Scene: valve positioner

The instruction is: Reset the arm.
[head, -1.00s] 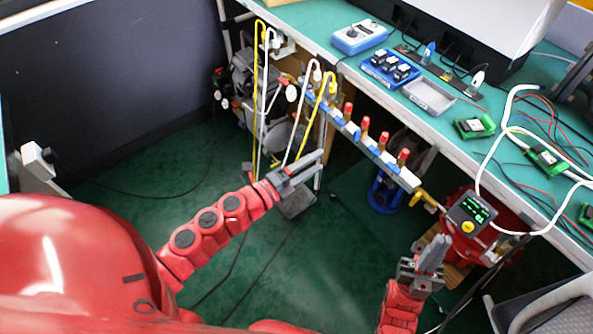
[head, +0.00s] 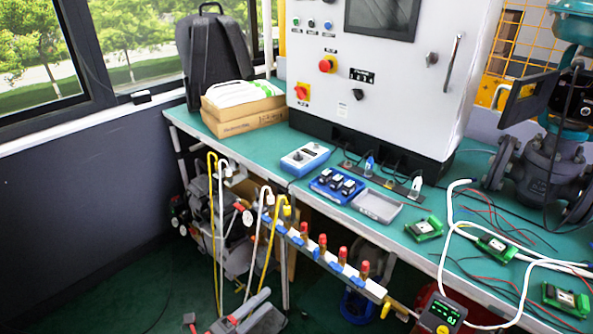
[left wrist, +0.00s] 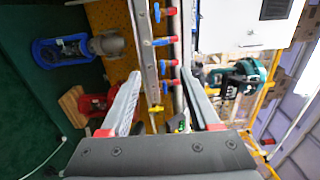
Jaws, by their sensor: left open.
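My left gripper (head: 262,304) shows at the bottom edge of the head view, cut off by the frame, with grey fingers and red parts. In the left wrist view its two grey fingers (left wrist: 161,74) are spread apart with nothing held between them. The pipe rail with red and blue valve handles (left wrist: 147,62) lies beyond the fingers there. In the head view the same rail (head: 318,252) runs along the bench front, right of and above the gripper. The device with a green display and yellow knob (head: 441,314) sits at the bottom right. My right gripper is out of view.
The green workbench (head: 470,160) carries a blue-white meter (head: 305,158), a blue tray of black parts (head: 337,186), a grey tray (head: 377,206) and green circuit boards (head: 424,228). A control cabinet (head: 395,75) stands behind. Yellow and white hoses (head: 212,215) hang left. Dark floor lies below.

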